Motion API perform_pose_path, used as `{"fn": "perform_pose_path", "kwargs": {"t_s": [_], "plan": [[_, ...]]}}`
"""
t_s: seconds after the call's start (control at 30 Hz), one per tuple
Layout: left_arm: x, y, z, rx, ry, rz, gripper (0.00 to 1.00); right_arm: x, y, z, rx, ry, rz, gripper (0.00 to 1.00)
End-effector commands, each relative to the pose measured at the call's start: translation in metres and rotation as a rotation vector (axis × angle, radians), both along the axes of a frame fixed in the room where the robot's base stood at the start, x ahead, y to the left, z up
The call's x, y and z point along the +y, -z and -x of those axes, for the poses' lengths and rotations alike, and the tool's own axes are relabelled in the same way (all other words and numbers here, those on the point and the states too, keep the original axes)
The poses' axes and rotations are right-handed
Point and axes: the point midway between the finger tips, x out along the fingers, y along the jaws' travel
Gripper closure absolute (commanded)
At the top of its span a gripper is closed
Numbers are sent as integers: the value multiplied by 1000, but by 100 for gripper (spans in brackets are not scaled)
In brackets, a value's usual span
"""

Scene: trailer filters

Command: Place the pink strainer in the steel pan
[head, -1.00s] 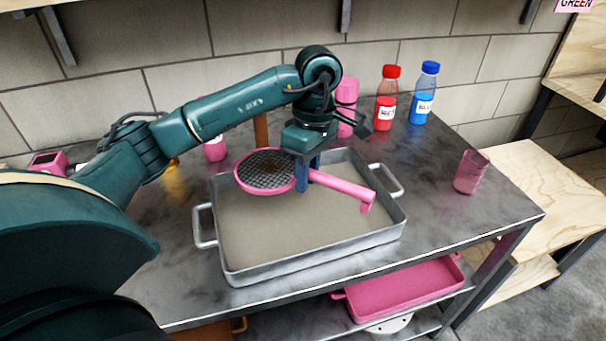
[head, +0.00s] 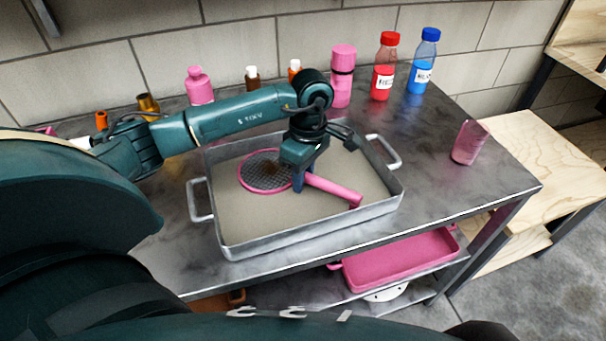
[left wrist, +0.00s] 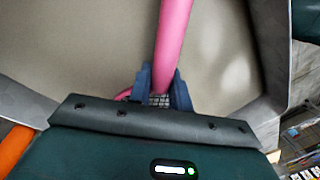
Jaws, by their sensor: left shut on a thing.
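The pink strainer (head: 265,173) has a round mesh with a pink rim and a thick pink handle. It is inside the walls of the steel pan (head: 230,251), low over the pan floor; I cannot tell whether it touches the floor. The pan stands on the metal table and has a handle at each end. My left gripper (head: 298,187) points down and is shut on the strainer where the handle meets the rim. In the left wrist view the handle (left wrist: 172,45) runs between the blue fingers (left wrist: 160,92). The right gripper is not in view.
Behind the pan stand a pink bottle (head: 199,86), a pink flask (head: 343,75), a red bottle (head: 384,75) and a blue bottle (head: 420,70). A pink cup (head: 467,143) is at the right. A pink tray (head: 400,262) lies on the shelf below.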

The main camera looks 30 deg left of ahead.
Motion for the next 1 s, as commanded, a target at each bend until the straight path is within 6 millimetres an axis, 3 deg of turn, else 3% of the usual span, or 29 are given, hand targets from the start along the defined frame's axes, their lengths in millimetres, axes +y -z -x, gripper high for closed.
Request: {"fn": "perform_pose_path", "kwargs": {"t_s": [0.27,0.3,0.53,0.87,1.0], "plan": [[0,3,0,-1,0,0,100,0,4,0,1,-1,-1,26],[0,2,0,-1,0,0,78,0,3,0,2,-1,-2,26],[0,1,0,-1,0,0,59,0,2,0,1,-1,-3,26],[0,-4,-1,-2,0,1,58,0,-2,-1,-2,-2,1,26],[0,-23,-4,-6,0,1,58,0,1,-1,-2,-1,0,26]]}}
